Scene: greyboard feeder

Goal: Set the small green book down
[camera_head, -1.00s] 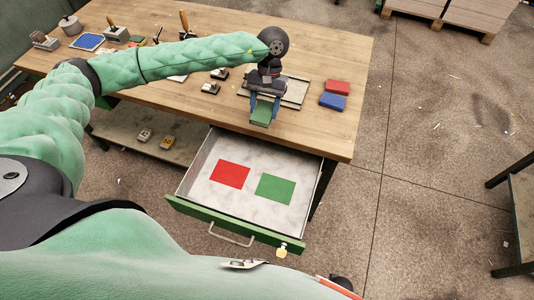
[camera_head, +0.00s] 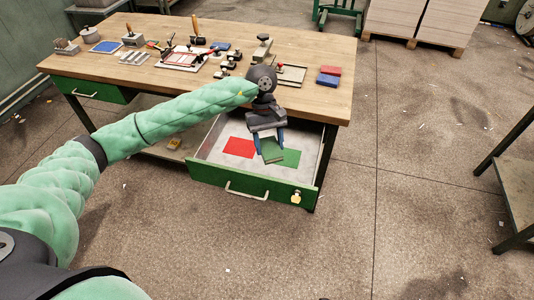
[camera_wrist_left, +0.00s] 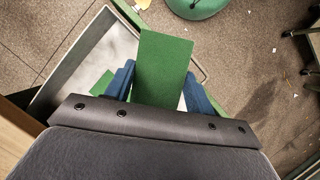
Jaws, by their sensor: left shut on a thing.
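The small green book (camera_head: 271,151) is held in my left gripper (camera_head: 270,143), above the open drawer (camera_head: 213,160). In the left wrist view the book (camera_wrist_left: 162,68) stands out between the two blue fingers of my left gripper (camera_wrist_left: 160,88), which are shut on it. The drawer has a pale floor with a red patch (camera_head: 239,147) and a green patch (camera_head: 291,158). The book overlaps the left part of the green patch in the head view; its height above the floor is hard to tell. My right gripper is not in view.
The wooden workbench (camera_head: 150,78) carries several tools and fixtures. A red book (camera_head: 331,71) and a blue book (camera_head: 328,81) lie near its right end. The drawer's green front (camera_head: 240,184) has a handle and a yellow tag. Concrete floor lies in front.

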